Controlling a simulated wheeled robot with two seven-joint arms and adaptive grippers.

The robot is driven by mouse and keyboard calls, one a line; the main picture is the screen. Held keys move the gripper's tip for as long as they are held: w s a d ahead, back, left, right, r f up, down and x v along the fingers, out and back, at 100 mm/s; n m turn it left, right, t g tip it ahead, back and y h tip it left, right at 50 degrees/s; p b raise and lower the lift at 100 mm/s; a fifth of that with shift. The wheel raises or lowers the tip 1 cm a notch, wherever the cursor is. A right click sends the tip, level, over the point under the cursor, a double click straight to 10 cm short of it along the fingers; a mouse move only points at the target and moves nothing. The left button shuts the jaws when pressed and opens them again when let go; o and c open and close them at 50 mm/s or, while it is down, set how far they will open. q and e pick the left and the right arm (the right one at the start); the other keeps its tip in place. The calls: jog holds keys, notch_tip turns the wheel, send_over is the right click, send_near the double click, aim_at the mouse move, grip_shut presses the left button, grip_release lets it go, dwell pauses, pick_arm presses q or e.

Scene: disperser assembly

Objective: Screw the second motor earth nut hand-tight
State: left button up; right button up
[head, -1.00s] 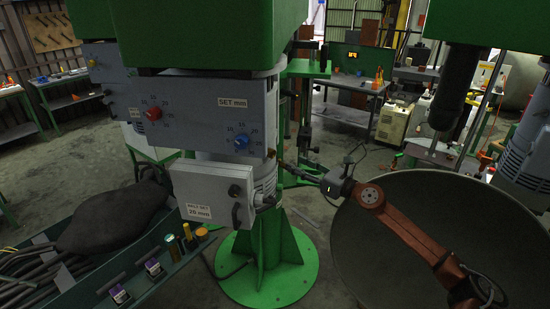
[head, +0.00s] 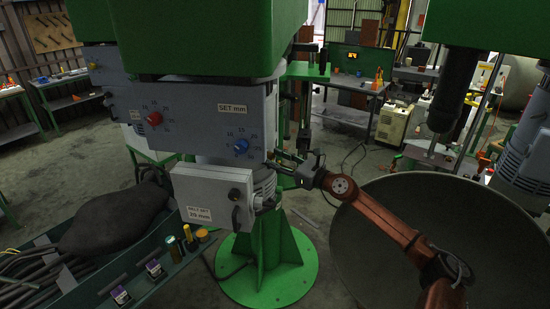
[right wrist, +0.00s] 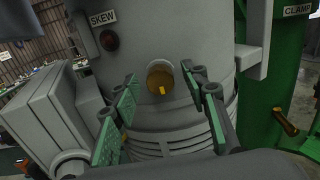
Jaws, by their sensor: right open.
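The grey motor housing (right wrist: 190,115) fills the middle of the right wrist view, with slotted bands low down. A round brass-coloured piece (right wrist: 160,76), apparently the earth nut, sticks out of it, with a small yellow mark at its lower edge. My right gripper (head: 281,161) is open beside the motor in the head view. In the right wrist view its green-padded fingers stand apart on either side of the brass piece, with no visible contact. A small orange-yellow bit shows behind the left fingers; I cannot tell what it is. My left gripper is not in view.
A grey box (head: 211,196) stands left of the motor, above the round green base (head: 262,280). A large dark dish (head: 440,235) lies behind my right arm. A tray (head: 130,270) with cables is at lower left. A CLAMP-labelled green column (right wrist: 285,75) stands right.

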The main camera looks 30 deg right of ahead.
jog(key=shift+c, duration=0.3)
grip_shut()
dwell(0.3)
